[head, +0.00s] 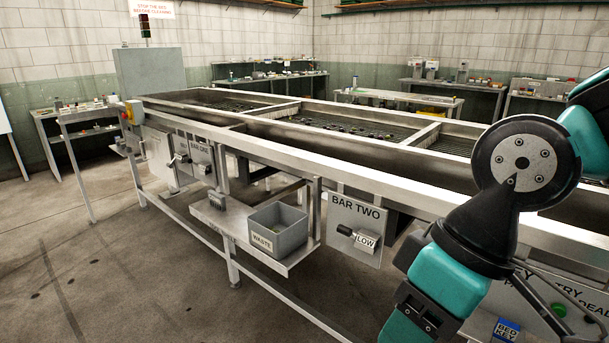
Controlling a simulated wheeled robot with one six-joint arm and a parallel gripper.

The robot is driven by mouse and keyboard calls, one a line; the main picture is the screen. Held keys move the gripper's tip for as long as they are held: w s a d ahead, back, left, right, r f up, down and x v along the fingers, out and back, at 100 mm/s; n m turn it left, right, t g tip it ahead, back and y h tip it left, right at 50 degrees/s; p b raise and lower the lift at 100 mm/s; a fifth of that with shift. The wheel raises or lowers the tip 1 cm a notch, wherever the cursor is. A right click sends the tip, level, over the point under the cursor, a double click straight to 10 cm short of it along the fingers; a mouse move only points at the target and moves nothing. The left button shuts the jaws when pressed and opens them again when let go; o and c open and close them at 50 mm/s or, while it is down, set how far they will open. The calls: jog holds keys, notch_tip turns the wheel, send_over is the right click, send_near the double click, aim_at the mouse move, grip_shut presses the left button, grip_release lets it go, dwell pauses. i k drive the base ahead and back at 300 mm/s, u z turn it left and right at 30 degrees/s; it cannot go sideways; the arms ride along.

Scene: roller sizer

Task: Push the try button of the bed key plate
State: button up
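The bed key plate (480,325) is at the lower right, on the near side of the machine, partly hidden by my teal and black arm. A green round button (558,310) sits below the "TRY" lettering. A blue tag marked "BED KEY" (507,329) is to its left, near the bottom edge. My arm crosses in front of the plate's left side and leaves the picture at the bottom.
The long sizer bed (330,165) runs across the middle. The "BAR TWO" plate (355,230) with its "LOW" tag hangs left of my arm. A grey waste bin (278,231) stands on a shelf (240,222). The floor (110,275) at the left front is clear.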

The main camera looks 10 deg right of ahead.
aim_at(561, 310)
jog(key=z, duration=1.35)
